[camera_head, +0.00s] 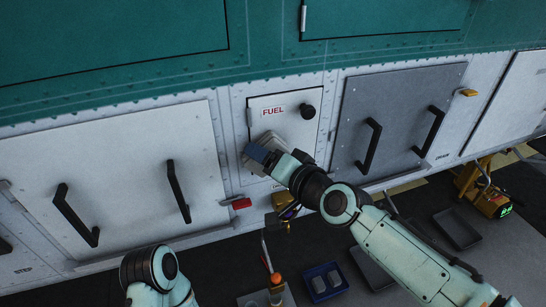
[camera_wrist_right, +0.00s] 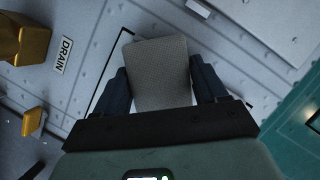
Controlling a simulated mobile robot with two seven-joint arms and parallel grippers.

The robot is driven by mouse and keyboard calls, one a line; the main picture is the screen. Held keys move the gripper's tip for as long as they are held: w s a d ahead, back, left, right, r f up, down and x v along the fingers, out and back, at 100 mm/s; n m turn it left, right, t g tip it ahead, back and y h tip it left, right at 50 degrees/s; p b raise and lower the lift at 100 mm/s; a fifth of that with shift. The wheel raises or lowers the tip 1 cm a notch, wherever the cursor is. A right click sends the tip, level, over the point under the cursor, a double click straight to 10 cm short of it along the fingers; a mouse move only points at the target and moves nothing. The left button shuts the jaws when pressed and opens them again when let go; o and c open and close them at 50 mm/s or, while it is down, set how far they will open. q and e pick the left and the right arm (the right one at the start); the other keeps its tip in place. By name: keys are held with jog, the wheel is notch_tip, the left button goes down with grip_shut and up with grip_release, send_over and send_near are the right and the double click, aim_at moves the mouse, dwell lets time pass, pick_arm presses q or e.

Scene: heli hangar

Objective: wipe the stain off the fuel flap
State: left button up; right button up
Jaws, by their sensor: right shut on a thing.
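The white fuel flap (camera_head: 283,122) has a red FUEL label and a round black knob (camera_head: 307,111) at its right. It looks closed in the head view. My right gripper (camera_head: 256,155) is at the flap's lower left corner, shut on a grey pad (camera_wrist_right: 160,72). The pad lies between the fingers in the right wrist view, its flat face toward the camera. I cannot tell whether it touches the flap. I see no clear stain; the pad and gripper cover the flap's lower left part. Only a piece of my left arm shows at the bottom; its gripper is out of view.
A white panel (camera_head: 130,165) with black handles is left of the flap, and a grey panel (camera_head: 395,105) with black handles is right. A red block (camera_head: 241,203) sits below left. A blue tray (camera_head: 326,281) and dark trays lie below. A DRAIN label (camera_wrist_right: 62,57) shows in the wrist view.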

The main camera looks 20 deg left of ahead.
jog(key=shift+s+a+f, duration=0.1)
jog(key=shift+s+a, duration=0.1)
jog(key=shift+s+d+f+b, duration=0.1)
jog(key=shift+s+d+b, duration=0.75)
jog(key=shift+s, duration=0.25)
jog(key=shift+s+d+b, duration=0.75)
jog(key=shift+s+b, duration=0.05)
jog(key=shift+s, duration=0.3)
jog(key=s+d, duration=0.1)
jog(key=s+b, duration=0.1)
jog(key=shift+s+d+b, duration=0.3)
jog(key=shift+d, duration=0.1)
